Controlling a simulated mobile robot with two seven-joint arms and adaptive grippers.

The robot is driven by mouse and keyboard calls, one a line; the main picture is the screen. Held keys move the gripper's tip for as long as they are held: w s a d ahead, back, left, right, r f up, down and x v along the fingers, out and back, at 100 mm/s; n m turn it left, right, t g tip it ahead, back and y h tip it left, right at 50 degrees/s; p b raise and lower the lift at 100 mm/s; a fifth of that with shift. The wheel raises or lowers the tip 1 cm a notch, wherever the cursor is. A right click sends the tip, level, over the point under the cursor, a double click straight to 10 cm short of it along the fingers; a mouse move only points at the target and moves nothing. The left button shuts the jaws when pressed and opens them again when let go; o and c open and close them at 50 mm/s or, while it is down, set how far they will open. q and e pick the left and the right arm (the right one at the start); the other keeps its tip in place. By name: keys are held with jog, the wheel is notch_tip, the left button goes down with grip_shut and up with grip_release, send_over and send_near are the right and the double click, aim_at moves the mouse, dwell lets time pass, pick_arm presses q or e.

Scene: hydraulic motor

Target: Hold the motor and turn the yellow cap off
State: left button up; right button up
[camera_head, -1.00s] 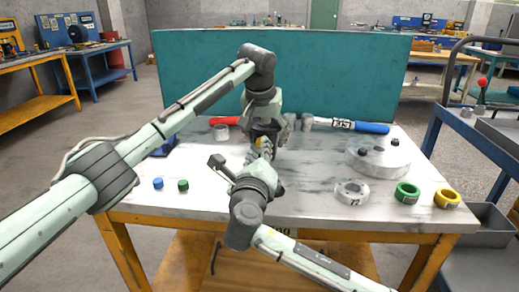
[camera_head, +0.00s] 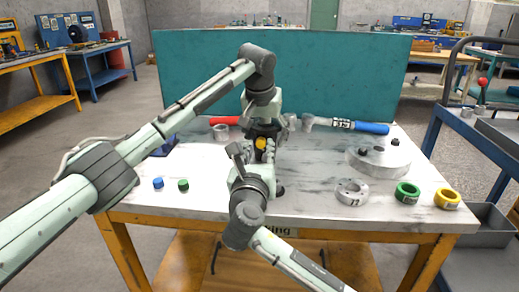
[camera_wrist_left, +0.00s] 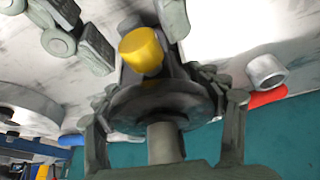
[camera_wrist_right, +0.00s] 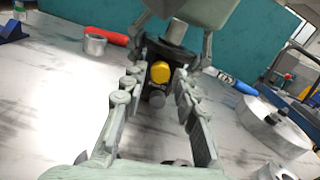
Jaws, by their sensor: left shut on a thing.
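The dark motor (camera_wrist_right: 152,50) stands near the middle of the table. Its yellow cap (camera_head: 260,143) faces my right gripper and shows clearly in the left wrist view (camera_wrist_left: 141,51) and right wrist view (camera_wrist_right: 160,72). My left gripper (camera_head: 263,122) comes from above and is shut on the motor, its fingers on either side of the body. My right gripper (camera_wrist_right: 156,82) is open, its jointed fingers apart, in front of the cap. The cap appears between its fingertips in the right wrist view; I see no clear contact. Part of the motor is hidden by the grippers.
A blue-handled tool (camera_head: 370,128) lies behind. A teal panel (camera_head: 340,75) stands at the back.

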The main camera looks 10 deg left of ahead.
jog(key=m, duration=0.3)
jog(key=shift+m, duration=0.4)
jog(key=shift+c, duration=0.2)
grip_shut()
jog(key=shift+n, duration=1.1)
jog(key=shift+s, duration=2)
pick_arm(q)
jog(key=o, duration=2)
